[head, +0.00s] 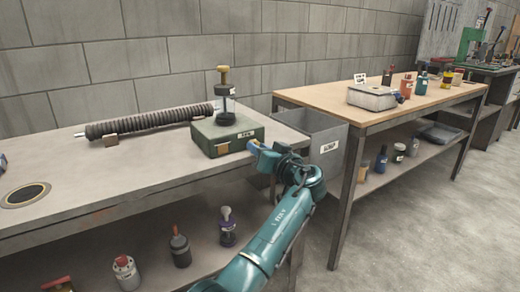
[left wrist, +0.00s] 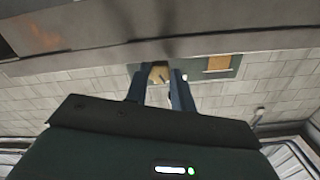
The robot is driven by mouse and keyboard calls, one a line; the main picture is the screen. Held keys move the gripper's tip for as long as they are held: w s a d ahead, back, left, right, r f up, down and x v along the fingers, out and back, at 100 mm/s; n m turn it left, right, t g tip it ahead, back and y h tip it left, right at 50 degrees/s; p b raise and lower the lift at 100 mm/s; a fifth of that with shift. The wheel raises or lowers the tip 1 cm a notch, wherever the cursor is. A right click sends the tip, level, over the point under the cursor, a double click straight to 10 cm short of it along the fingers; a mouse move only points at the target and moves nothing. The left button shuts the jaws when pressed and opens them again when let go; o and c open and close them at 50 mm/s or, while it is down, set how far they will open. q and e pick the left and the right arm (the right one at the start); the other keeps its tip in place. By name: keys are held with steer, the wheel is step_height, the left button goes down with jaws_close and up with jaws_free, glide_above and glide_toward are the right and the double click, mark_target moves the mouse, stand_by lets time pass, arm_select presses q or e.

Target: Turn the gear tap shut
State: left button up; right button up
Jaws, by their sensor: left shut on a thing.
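A dark green box (head: 228,137) with a small label stands near the right end of the grey workbench. A black and brass piece (head: 225,95) stands upright on top of it. My left gripper (head: 254,146) is at the box's right front side. In the left wrist view, my left gripper (left wrist: 160,82) is shut on a small tan, brass-like part (left wrist: 158,72) in front of the box (left wrist: 225,68). This looks like the gear tap, but its shape and turn are mostly hidden by the fingers. My right gripper is not in view.
A ribbed black tube (head: 150,121) lies behind the box on the grey bench (head: 120,180). Bottles stand on the lower shelf. The front bench top is mostly clear.

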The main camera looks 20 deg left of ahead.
arm_select(q)
steer(key=o, duration=1)
steer(key=p+v, duration=0.1)
steer(key=v, duration=1.2)
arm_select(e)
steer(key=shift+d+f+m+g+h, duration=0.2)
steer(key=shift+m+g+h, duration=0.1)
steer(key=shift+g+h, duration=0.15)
